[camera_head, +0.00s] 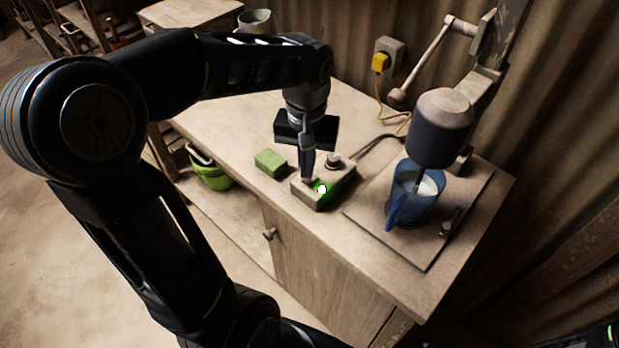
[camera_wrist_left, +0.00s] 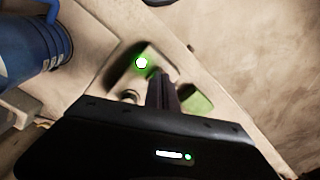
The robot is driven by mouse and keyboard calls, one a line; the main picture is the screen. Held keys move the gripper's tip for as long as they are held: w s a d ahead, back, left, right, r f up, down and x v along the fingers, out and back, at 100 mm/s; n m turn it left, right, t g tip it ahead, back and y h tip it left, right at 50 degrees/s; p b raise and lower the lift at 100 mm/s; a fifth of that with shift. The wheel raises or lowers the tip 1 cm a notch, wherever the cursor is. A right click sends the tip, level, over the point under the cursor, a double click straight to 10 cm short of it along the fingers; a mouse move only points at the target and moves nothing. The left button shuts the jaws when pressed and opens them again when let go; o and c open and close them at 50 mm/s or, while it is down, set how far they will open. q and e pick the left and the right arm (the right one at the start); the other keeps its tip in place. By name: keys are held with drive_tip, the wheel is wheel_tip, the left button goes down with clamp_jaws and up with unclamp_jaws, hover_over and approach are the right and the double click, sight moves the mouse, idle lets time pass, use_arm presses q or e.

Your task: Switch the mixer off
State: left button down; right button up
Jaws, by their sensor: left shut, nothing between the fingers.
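The mixer (camera_head: 441,118) stands at the right of the cabinet top, its dark motor head above a blue jug (camera_head: 411,195) with pale liquid in it. The jug also shows in the left wrist view (camera_wrist_left: 30,48). A small control box (camera_head: 338,185) lies left of the jug, with a glowing green light (camera_head: 321,188) and a round knob (camera_head: 333,160). My left gripper (camera_head: 307,178) is shut and empty, pointing down at the box beside the green light. In the left wrist view its fingers (camera_wrist_left: 162,84) are over the box; whether they touch it I cannot tell. My right gripper is not in view.
A green block (camera_head: 270,162) lies just left of the box. A yellow plug (camera_head: 381,62) sits in a wall socket with a cord. A lever with a knob end (camera_head: 397,97) sticks out from the press. A green bucket (camera_head: 209,172) stands below left.

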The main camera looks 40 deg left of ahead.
use_arm(q)
drive_tip(key=shift+f+b, duration=0.85)
drive_tip(key=shift+f, duration=0.2)
idle(0.7)
drive_tip(key=shift+r, duration=0.1)
wheel_tip(320, 180, up, 7)
drive_tip(key=p, duration=0.5)
drive_tip(key=shift+p, duration=0.35)
idle(0.4)
